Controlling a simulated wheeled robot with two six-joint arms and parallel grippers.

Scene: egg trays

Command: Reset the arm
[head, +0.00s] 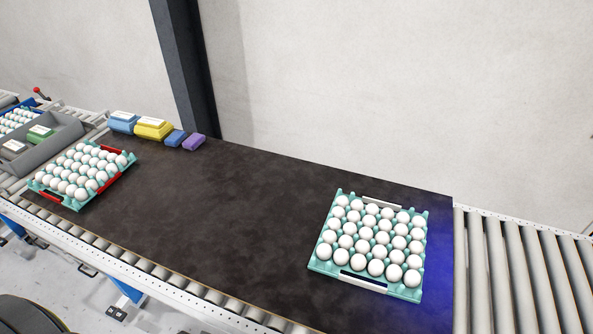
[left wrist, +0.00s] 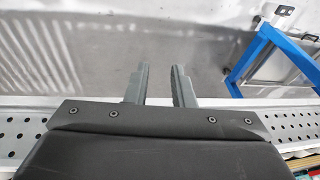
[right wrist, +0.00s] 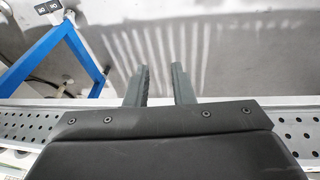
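My left gripper (left wrist: 160,84) shows in the left wrist view with its two fingers apart and nothing between them. My right gripper (right wrist: 160,84) shows in the right wrist view, also with its fingers apart and empty. Both are over the floor beside a perforated metal rail, away from the eggs. Neither gripper shows in the head view. A teal egg tray (head: 314,266) full of white eggs lies at the right of the dark table. Another teal egg tray (head: 73,206) with red handle parts lies at the left.
The dark table (head: 230,210) is clear between the trays. Blue, yellow (head: 153,130) and purple cartons stand at its back left. A grey bin (head: 68,140) holds cartons at the far left. Roller conveyors (head: 520,265) adjoin the table. A blue frame (left wrist: 262,50) stands near the grippers.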

